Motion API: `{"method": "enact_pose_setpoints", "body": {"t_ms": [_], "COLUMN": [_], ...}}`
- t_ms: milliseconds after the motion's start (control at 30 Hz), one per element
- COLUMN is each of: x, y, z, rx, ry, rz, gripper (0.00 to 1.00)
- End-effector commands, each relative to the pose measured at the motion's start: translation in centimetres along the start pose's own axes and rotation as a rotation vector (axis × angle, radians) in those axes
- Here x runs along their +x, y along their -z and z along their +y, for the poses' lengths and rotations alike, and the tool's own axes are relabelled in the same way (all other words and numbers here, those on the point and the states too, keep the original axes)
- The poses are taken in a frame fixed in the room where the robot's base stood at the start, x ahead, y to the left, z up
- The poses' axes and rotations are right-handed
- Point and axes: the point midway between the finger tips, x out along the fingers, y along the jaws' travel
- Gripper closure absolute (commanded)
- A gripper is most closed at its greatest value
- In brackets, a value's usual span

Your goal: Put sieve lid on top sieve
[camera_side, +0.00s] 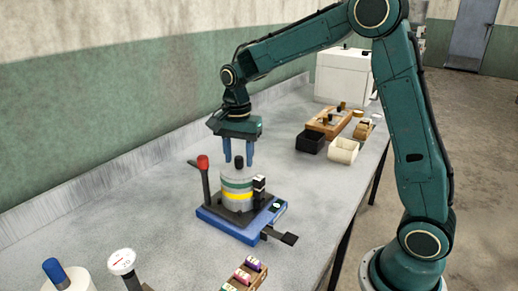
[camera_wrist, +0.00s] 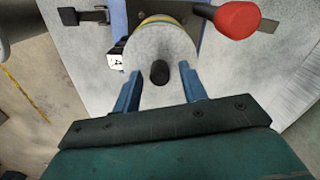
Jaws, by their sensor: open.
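The sieve lid (camera_side: 239,171) is a grey disc with a black knob, and it lies on top of the sieve stack (camera_side: 237,191) in the side view. The stack has grey, green and yellow bands and stands on a blue base (camera_side: 224,226). In the wrist view the lid (camera_wrist: 160,45) is a round grey top with its black knob (camera_wrist: 159,72) between and just beyond the fingers. My gripper (camera_side: 238,162) is open, its two blue fingers pointing down above the lid, either side of the knob. The gripper (camera_wrist: 159,80) holds nothing.
A red-knobbed lever (camera_side: 203,162) stands left of the stack; its knob (camera_wrist: 237,20) is close by in the wrist view. A black box (camera_side: 311,141), a cream box (camera_side: 343,150) and a wooden block (camera_side: 328,122) stand behind. Coloured spools (camera_side: 243,276) are in front.

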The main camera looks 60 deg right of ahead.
Motion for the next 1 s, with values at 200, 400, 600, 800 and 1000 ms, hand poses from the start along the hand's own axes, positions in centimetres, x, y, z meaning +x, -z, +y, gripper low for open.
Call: {"method": "enact_pose_setpoints", "body": {"t_ms": [200,400,600,800,1000], "x": [-1.5,-4.3,-7.8,-10.8,-12.6], "y": [0.0,0.0,0.0,0.0,0.0], "z": [-0.1,-0.1,-0.1,-0.1,0.0], "rx": [0.0,0.0,0.0,0.0,0.0], "ry": [0.003,0.004,0.004,0.003,0.002], "rz": [0.001,0.001,0.001,0.001,0.0], "gripper": [0.57,0.57,0.57,0.57,0.57]}}
